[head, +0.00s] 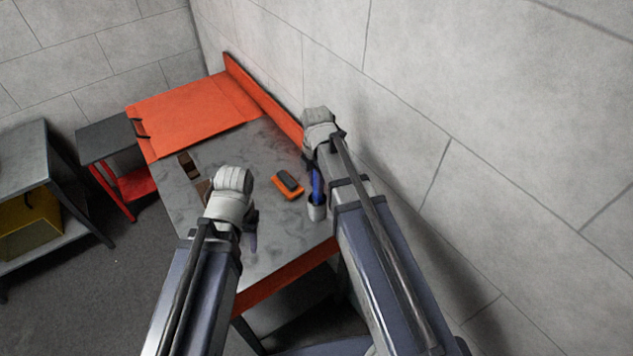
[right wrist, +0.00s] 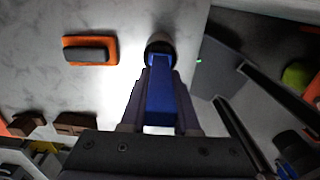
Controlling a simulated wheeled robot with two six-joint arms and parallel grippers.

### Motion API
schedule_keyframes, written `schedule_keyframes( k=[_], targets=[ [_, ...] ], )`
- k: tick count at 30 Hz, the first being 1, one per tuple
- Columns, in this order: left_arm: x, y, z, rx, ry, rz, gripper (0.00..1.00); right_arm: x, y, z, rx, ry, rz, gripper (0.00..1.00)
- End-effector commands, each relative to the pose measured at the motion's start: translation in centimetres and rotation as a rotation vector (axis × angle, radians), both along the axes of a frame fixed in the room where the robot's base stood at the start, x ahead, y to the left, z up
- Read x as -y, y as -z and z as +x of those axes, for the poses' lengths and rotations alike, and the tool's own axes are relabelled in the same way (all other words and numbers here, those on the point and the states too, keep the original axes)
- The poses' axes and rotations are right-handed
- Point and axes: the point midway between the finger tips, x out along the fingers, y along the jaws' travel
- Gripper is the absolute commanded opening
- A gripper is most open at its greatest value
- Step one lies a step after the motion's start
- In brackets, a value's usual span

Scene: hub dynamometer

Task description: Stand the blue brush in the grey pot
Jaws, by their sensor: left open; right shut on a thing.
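The blue brush (head: 316,184) is held upright, or nearly so, in my right gripper (head: 309,164). In the right wrist view the blue brush (right wrist: 160,100) lies between the two dark fingers of my right gripper (right wrist: 161,78). The grey pot (head: 317,212) stands near the table's right front edge, directly below the brush. In the right wrist view the brush's far end meets the mouth of the pot (right wrist: 159,44); how deep it reaches is hidden. My left gripper (head: 252,228) is open and empty above the table, left of the pot.
An orange block with a dark top (head: 287,184) lies on the grey table (head: 282,240), left of the pot. Brown blocks (head: 187,165) sit at the table's left edge. An orange panel (head: 195,117) and the wall bound the far side.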

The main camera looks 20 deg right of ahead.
Motion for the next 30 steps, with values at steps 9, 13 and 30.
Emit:
schedule_keyframes(
  k=[9, 13, 30],
  targets=[
    [0.0, 0.0, 0.0, 0.000, 0.000, 0.000, 0.50, 0.0, 0.0, 0.0, 0.000, 0.000, 0.000, 0.62],
    [0.0, 0.0, 0.0, 0.000, 0.000, 0.000, 0.50, 0.0, 0.0, 0.0, 0.000, 0.000, 0.000, 0.65],
    [0.0, -3.2, 0.0, 0.000, -0.005, -0.001, 0.50, 0.0, -3.2, 0.0, 0.000, 0.000, 0.000, 0.65]
  ],
)
